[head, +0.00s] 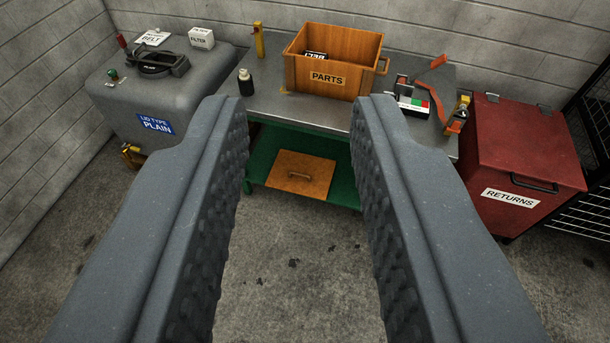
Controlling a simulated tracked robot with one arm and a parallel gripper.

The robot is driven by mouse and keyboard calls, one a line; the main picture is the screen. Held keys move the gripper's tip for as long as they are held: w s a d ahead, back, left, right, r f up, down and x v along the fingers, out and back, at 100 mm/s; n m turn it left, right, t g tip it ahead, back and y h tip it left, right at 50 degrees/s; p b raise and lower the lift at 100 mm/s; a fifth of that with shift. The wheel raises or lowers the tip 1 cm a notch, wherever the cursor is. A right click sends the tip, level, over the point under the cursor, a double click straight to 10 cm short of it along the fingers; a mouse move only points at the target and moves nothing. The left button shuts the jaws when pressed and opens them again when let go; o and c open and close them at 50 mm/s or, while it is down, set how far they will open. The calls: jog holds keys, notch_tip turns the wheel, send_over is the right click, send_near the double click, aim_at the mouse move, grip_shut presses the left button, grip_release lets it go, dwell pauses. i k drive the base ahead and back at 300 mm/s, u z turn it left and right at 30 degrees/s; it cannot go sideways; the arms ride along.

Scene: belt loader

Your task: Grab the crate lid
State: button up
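A flat square wooden lid with a small handle (301,173) lies on the green lower shelf of the bench. It sits below the bench top, between my two fingers in the picture and well beyond them. An open wooden crate marked PARTS (331,61) stands on the bench top, with a dark labelled item inside. My gripper (296,108) is open, its two ridged grey fingers wide apart with nothing between them. It touches nothing that I can see.
The metal bench top (275,120) overhangs the green shelf (262,165). A grey tank (165,92) labelled LID TYPE PLAIN stands left. A red RETURNS bin (520,150) and black rack (592,130) stand right. A dark bottle (245,84) is on the bench. The floor in front is clear.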

aim_at(302, 171)
jog(key=z, duration=0.05)
jog(key=i, duration=1)
jog(key=u, duration=0.05)
